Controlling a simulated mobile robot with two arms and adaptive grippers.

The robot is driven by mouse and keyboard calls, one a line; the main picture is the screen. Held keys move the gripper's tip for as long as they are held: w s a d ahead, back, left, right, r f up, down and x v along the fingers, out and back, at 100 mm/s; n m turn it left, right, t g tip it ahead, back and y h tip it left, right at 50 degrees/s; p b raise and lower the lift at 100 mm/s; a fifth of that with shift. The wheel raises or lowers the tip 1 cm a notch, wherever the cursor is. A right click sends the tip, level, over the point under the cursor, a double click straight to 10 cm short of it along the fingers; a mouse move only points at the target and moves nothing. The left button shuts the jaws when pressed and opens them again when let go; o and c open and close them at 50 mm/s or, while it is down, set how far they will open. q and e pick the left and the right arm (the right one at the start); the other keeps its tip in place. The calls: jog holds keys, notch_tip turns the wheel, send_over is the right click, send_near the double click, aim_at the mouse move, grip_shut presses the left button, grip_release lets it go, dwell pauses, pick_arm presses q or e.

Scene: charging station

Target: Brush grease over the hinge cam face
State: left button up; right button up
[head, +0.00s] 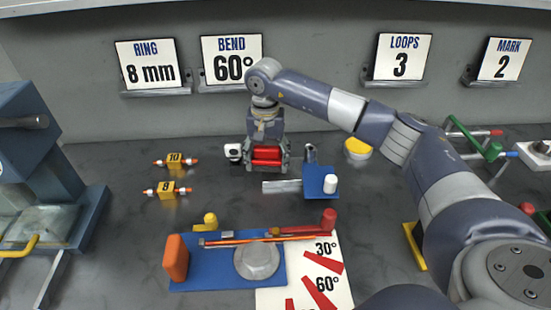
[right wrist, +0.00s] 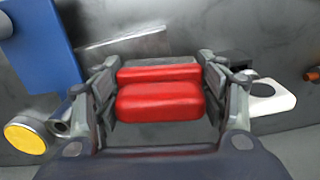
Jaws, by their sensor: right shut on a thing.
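My right gripper (head: 267,165) is low over the back middle of the bench, pointing down. It is shut on a red two-part block (head: 266,154). In the right wrist view, the block (right wrist: 158,98) sits between both fingers. A white piece with a dark part (head: 233,152) lies just left of the gripper. I cannot make out a brush, or tell which part is the hinge cam face. A round white pot with a yellow top (head: 358,147) stands right of the gripper; its contents are unclear. My left gripper is not in view.
A blue bending jig (head: 212,274) lies in front beside an angle card (head: 331,284). A blue press (head: 55,165) stands far left.

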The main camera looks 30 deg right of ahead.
aim_at(267, 147)
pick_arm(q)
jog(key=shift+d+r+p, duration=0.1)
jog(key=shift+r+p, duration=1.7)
pick_arm(e)
jog(key=shift+r, duration=3.05)
jog(key=shift+r+p, duration=0.95)
jog(key=shift+r, duration=0.55)
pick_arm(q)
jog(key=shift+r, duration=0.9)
pick_arm(e)
jog(key=shift+f, duration=0.1)
pick_arm(q)
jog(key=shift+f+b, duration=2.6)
jog(key=shift+b, duration=0.05)
pick_arm(e)
jog(key=shift+s+a+f, duration=0.1)
jog(key=shift+s+f, duration=0.05)
jog(key=shift+f, duration=1.8)
jog(key=shift+s+a+f, duration=0.1)
jog(key=shift+s+f, duration=0.05)
jog(key=shift+f, duration=1.75)
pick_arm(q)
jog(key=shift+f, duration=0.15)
pick_arm(e)
jog(key=shift+f, duration=0.2)
